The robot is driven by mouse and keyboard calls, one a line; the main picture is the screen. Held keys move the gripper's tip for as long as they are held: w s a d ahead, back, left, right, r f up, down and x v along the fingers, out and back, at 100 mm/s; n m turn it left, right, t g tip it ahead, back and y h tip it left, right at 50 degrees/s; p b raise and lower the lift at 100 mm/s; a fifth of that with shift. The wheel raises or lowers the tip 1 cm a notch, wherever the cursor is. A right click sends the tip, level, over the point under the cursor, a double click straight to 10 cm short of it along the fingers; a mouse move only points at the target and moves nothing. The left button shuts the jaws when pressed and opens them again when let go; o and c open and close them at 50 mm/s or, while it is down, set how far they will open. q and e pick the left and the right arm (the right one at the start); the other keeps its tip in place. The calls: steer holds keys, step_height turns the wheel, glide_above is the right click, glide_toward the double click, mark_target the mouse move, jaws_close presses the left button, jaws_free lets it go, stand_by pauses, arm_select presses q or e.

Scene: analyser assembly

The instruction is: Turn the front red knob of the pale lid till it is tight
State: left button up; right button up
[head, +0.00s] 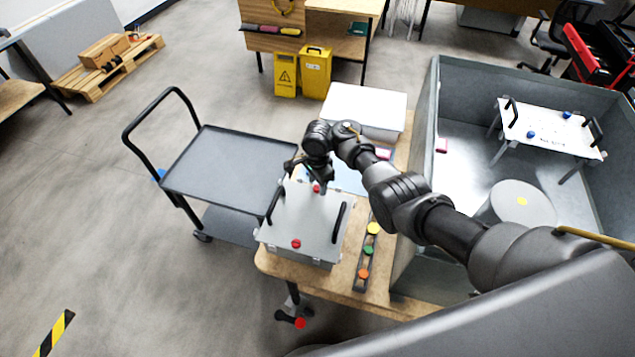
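The pale lid (307,215) lies on a box at the near left corner of the wooden table. It has two black handles along its sides. One red knob (296,243) sits near the lid's near edge, with nothing over it. Another red knob (316,187) sits near the far edge. My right gripper (311,178) reaches in from the right and points down over the far knob. Its fingers look spread, and whether they touch that knob is too small to tell. My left gripper is not in view.
A strip with yellow, green and orange knobs (368,250) lies right of the box. A white box (364,110) stands behind. A grey cart (230,165) stands left of the table. A grey open-topped enclosure (437,95) at the right holds a white panel (548,130) and a cylinder (522,203).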

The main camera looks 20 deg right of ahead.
mark_target(318, 187)
steer(key=shift+a+r, duration=0.1)
steer(key=shift+r, duration=0.4)
step_height(318, 187, up, 10)
steer(key=shift+f, duration=0.15)
stand_by(0.6)
